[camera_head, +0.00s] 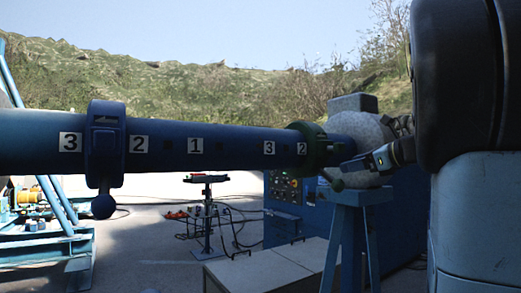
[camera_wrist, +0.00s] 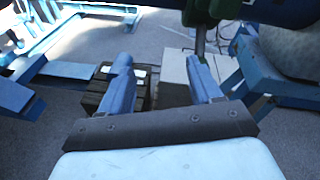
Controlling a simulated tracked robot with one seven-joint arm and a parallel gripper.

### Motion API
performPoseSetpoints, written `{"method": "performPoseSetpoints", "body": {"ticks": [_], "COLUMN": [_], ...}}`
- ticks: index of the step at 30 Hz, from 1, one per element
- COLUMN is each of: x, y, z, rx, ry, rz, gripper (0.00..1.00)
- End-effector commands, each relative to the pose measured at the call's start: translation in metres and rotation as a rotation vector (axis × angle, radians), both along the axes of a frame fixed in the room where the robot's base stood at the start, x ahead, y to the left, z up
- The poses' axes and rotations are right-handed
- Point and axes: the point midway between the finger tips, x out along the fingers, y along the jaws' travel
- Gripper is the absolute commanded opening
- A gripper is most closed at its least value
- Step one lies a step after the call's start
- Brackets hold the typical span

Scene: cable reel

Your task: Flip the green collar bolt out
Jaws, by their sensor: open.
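The green collar (camera_head: 310,146) sits around the blue shaft near its right end, beside the label 2. My gripper (camera_head: 350,164) is right of the collar, close to the bolt. In the wrist view my gripper (camera_wrist: 160,72) has its fingers wide apart with nothing between them. The bolt's lower end is hidden there; I cannot tell whether the finger touches it.
The blue shaft (camera_head: 228,147) crosses the view, with a blue collar (camera_head: 105,140) and hanging ball at left. A grey rounded block (camera_head: 362,135) and blue stand (camera_head: 350,225) are behind my gripper. A blue control cabinet (camera_head: 284,195) and pale boxes (camera_head: 270,270) stand below the shaft.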

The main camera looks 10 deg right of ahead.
Motion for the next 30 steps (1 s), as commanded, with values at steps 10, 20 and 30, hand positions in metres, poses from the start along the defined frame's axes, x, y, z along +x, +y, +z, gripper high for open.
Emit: {"method": "performPoseSetpoints", "body": {"ticks": [10,20,30], "x": [0.004,0.044,0.100], "y": [-0.075,-0.061,-0.041], "z": [0.049,0.049,0.049], "rx": [0.314,0.318,0.318], "ry": [-0.091,-0.091,-0.090], "rz": [-0.120,-0.119,-0.118], "gripper": [0.64,0.64,0.64]}}
